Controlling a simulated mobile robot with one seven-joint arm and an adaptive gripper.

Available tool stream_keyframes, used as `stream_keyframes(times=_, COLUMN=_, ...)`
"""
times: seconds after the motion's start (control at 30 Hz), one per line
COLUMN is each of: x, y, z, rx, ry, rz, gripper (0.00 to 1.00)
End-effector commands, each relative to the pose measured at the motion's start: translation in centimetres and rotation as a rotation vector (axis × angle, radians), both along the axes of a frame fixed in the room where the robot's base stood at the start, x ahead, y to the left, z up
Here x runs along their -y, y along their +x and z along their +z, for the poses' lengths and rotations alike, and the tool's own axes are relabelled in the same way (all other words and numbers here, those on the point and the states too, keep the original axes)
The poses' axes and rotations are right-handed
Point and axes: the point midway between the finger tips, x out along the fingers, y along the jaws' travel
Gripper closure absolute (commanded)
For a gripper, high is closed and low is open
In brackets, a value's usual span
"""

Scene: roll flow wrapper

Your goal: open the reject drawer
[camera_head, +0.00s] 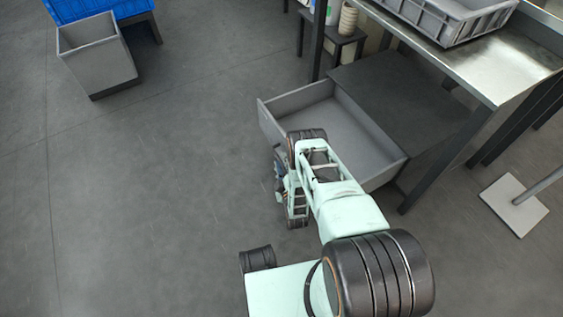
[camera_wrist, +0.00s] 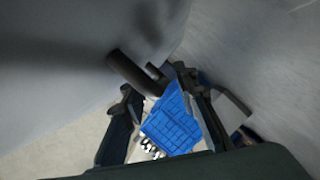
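The reject drawer (camera_head: 335,127) is a grey open-topped box, pulled well out from under a dark cabinet top (camera_head: 400,100). The part of its inside that shows is empty. My arm crosses its near left corner and hides part of its front and any handle there. My gripper (camera_wrist: 155,80) shows in the wrist view with its two dark fingers spread apart and nothing clearly held between them. A dark round bar (camera_wrist: 130,72) lies just beyond the fingertips; I cannot tell whether it is the drawer's handle or whether the fingers touch it.
A metal table (camera_head: 490,70) with a grey crate (camera_head: 450,22) stands above the cabinet at right. A grey bin (camera_head: 97,60) and a blue crate (camera_head: 98,8) are at upper left. A pole's flat base (camera_head: 513,203) is at right. The floor left of the drawer is clear.

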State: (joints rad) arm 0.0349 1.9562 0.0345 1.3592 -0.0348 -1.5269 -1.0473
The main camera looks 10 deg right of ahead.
Motion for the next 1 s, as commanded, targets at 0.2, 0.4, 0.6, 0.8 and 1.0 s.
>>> stream_keyframes(times=0.2, x=0.0, y=0.1, z=1.2, rx=0.001, ry=0.000, rz=0.000, gripper=0.73)
stream_keyframes(times=0.4, x=0.0, y=0.2, z=4.3, rx=0.004, ry=0.000, rz=0.000, gripper=0.73)
stream_keyframes(times=0.6, x=0.0, y=0.2, z=7.6, rx=0.007, ry=-0.001, rz=0.000, gripper=0.73)
stream_keyframes(times=0.8, x=0.0, y=0.1, z=9.5, rx=0.003, ry=0.000, rz=0.001, gripper=0.73)
stream_keyframes(times=1.0, x=0.0, y=0.1, z=10.1, rx=0.001, ry=0.000, rz=0.000, gripper=0.73)
